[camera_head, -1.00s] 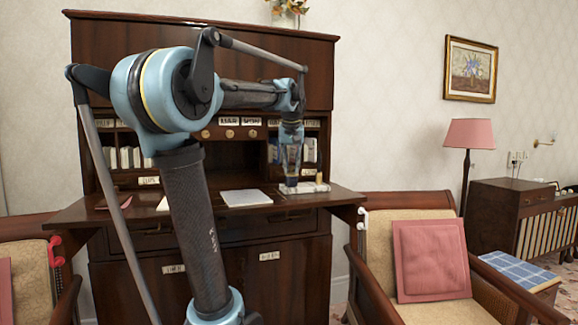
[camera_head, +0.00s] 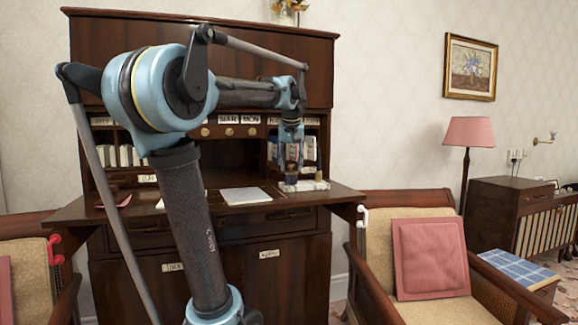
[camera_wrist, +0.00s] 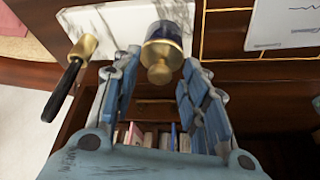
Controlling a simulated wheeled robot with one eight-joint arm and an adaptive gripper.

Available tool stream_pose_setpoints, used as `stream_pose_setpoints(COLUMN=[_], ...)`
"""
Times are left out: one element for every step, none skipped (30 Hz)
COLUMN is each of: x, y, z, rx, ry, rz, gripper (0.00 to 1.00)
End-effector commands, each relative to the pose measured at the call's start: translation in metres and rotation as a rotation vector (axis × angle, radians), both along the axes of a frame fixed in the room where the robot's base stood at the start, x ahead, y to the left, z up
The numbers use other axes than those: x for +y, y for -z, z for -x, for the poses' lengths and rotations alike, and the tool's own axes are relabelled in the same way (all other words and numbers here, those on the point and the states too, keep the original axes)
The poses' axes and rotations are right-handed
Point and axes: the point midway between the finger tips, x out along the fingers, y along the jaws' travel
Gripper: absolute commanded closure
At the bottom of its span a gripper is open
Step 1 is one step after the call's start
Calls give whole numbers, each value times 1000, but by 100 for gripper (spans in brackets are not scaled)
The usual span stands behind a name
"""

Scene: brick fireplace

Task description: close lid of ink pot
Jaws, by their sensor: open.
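The ink pot (camera_wrist: 165,32) has a dark blue body and brass fittings. It stands on a white marble base (camera_wrist: 103,22), which also shows on the desk in the head view (camera_head: 310,186). Its brass lid with a round knob (camera_wrist: 160,74) points toward me; I cannot tell its exact angle. My gripper (camera_wrist: 160,60) is open, with one finger on each side of the brass lid and visible gaps between. In the head view my gripper (camera_head: 291,172) is just above the marble base, and hides most of the pot.
A brass-headed tool with a black handle (camera_wrist: 72,75) lies at the left of the base. A paper (camera_wrist: 285,22) lies to the right. The desk (camera_head: 270,206) has pigeonholes of books behind. An armchair with a pink cushion (camera_head: 430,258) stands to the right.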

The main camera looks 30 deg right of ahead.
Motion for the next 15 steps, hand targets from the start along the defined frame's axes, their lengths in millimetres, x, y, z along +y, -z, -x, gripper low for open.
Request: stream_pose_setpoints(x=[1,2,3,4,5,6,7,9,11,12,13,15,16,17,19], y=[-4,-7,-12,-15,-20,-27,-32,-38,-45,-50,-55,-63,-67,-72,-78], z=[1,2,4,5,7,9,11,13,15,17,19,21,23,24,26], rx=[0,0,0,0,0,0,1,1,1,0,0,1,1,1,1], ry=[0,0,0,0,0,0,0,0,0,1,1,1,1,1,1], rz=[0,0,0,0,0,0,1,1,1,0,0,0,0,0,0], gripper=[59,59,59,59,59,59,59,59,59,59,59,59,59,59,59])
